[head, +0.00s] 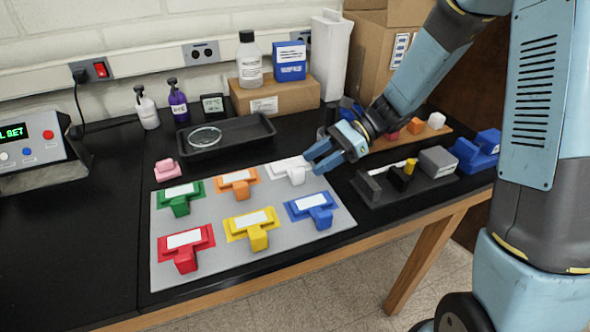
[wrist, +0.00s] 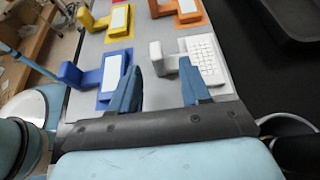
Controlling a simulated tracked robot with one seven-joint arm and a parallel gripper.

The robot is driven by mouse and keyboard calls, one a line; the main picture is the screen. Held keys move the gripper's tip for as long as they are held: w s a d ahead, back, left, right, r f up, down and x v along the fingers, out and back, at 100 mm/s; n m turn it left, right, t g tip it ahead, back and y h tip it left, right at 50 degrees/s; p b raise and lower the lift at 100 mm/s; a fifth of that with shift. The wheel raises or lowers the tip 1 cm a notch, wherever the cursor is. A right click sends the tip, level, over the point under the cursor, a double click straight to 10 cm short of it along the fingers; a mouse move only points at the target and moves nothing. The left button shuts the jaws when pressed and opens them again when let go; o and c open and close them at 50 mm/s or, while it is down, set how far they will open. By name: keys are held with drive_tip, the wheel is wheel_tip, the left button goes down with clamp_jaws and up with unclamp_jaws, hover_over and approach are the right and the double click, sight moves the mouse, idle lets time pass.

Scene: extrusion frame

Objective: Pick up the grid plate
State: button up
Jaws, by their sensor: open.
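The grid plate is the white piece with a fine grid on its top (wrist: 207,58) and a white block-shaped handle (wrist: 163,57). In the head view the grid plate (head: 283,165) lies at the far right of the grey mat, partly behind my gripper. My gripper (head: 318,156) is open and empty, above and to the right of the plate. In the wrist view my gripper (wrist: 159,66) shows two blue fingers spread apart; the white handle appears beyond and between their tips. I cannot tell how high the fingers are above it.
The grey mat (head: 210,240) also holds green, orange, red, yellow and blue pieces (head: 315,204). A black tray (head: 225,135) with a clear dish is behind the mat. A dark fixture (head: 375,190) stands to the right. The table at left front is bare.

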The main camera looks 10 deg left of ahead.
sight(304, 169)
drive_tip(key=x, duration=0.3)
drive_tip(key=shift+s+a, duration=0.2)
drive_tip(key=shift+a, duration=0.05)
clamp_jaws()
